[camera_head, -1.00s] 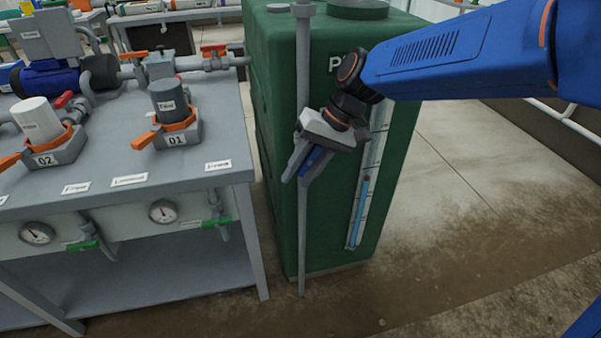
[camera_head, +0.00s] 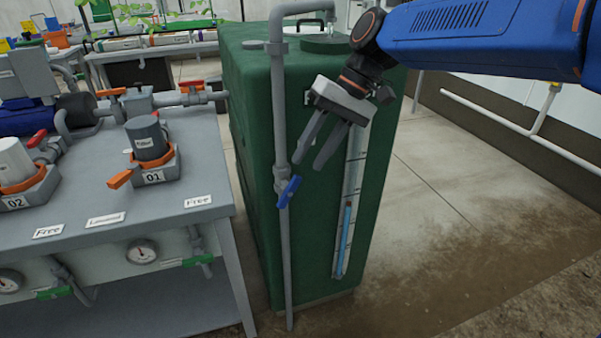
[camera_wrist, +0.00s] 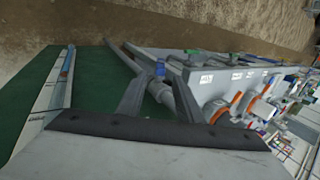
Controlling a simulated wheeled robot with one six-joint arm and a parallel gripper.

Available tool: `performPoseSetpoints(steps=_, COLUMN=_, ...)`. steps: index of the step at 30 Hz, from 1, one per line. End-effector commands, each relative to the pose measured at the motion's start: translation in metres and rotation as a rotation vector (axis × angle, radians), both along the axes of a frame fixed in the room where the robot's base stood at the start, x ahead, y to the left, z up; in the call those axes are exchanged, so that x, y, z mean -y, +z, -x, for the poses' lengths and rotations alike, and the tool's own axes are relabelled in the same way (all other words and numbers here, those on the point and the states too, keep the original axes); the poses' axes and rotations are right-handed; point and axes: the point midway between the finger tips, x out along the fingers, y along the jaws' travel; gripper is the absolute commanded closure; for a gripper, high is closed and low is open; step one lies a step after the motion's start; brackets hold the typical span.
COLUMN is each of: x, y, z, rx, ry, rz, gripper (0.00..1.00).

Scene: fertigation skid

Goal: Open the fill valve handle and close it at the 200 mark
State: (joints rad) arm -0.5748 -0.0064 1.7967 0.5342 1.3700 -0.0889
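The fill valve handle (camera_head: 288,193) is a small blue lever on the grey vertical pipe (camera_head: 284,255) in front of the green tank (camera_head: 258,150). It slants steeply, close to the pipe's line. My gripper (camera_head: 309,163) is open and empty, above and right of the handle, apart from it. The wrist view also shows the blue handle (camera_wrist: 160,69) beyond and between my spread fingers (camera_wrist: 158,98). A pale level gauge (camera_head: 354,172) runs down the tank front, with a blue column (camera_head: 344,240) in its lower part. Its mark numbers are too small to read.
A grey bench (camera_head: 110,225) stands at the left with orange-handled valves 01 (camera_head: 150,150) and 02 (camera_head: 18,175). Round dials (camera_head: 142,251) and green-handled valves sit below its top. Open floor (camera_head: 450,215) lies right of the tank.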

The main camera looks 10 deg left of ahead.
Motion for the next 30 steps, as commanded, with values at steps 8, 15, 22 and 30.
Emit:
performPoseSetpoints(steps=8, x=0.011, y=0.023, z=-0.007, rx=0.001, ry=0.000, rz=0.000, gripper=0.67)
performPoseSetpoints(steps=15, x=0.012, y=0.024, z=-0.007, rx=0.000, ry=0.000, rz=0.000, gripper=0.67)
performPoseSetpoints(steps=22, x=0.012, y=0.024, z=-0.007, rx=0.000, ry=0.000, rz=0.000, gripper=0.67)
performPoseSetpoints(steps=30, x=0.012, y=0.024, z=-0.007, rx=0.000, ry=0.000, rz=0.000, gripper=0.67)
